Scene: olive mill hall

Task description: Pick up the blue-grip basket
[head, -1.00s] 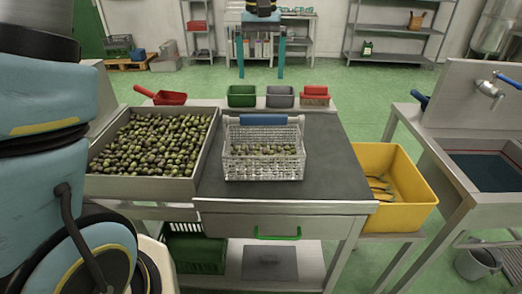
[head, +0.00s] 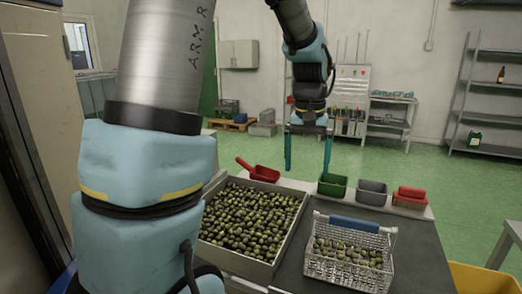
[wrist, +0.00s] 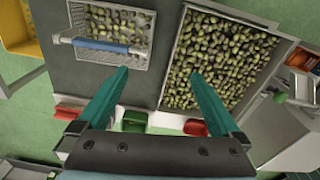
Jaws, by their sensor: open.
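The blue-grip basket (head: 350,252) is a wire basket holding olives, on the dark worktop at the lower right of the head view. Its blue grip (head: 355,224) lies across the far side. In the wrist view the basket (wrist: 132,23) is at the upper left, with the blue grip (wrist: 103,46) on its near side in that picture. My gripper (head: 308,170) is open and empty, fingers pointing down, above and beyond the worktop's back edge.
A steel tray of olives (head: 213,247) stands left of the basket. A red scoop (head: 262,173), a green bin (head: 332,186), a grey bin (head: 371,192) and a red bin (head: 410,197) line the back ledge. A yellow tub (head: 482,280) stands at the right.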

